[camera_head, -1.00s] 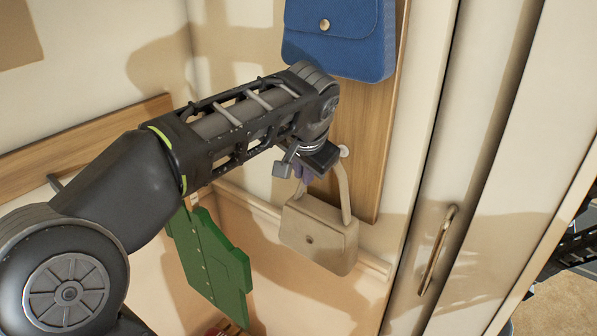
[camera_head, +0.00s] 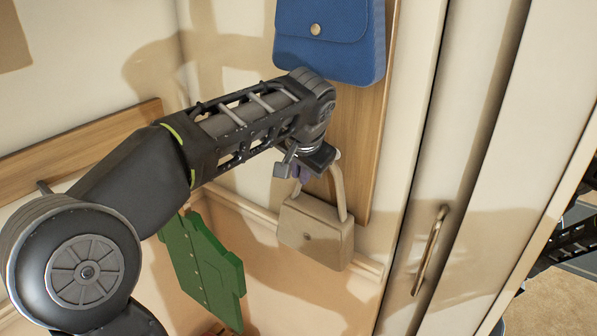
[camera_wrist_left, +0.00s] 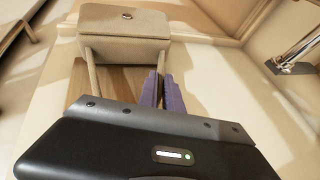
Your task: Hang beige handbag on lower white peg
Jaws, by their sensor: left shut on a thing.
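In the left wrist view the handbag (camera_wrist_left: 125,38) shows at top left. My left gripper (camera_head: 301,173) is shut; its purple fingers (camera_wrist_left: 164,92) are at the handbag's right strap in the wrist view. The lower white peg (camera_head: 337,155) shows just right of the gripper, near the top of the strap. Whether the strap is around or only in front of the peg, I cannot tell. My right gripper is not in view.
A blue handbag (camera_head: 330,35) hangs higher on the wooden board (camera_head: 360,130), above my left wrist. A green garment (camera_head: 203,265) hangs lower left. A cabinet door with a metal handle (camera_head: 430,250) stands to the right. A wooden rail (camera_head: 90,145) runs along the left wall.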

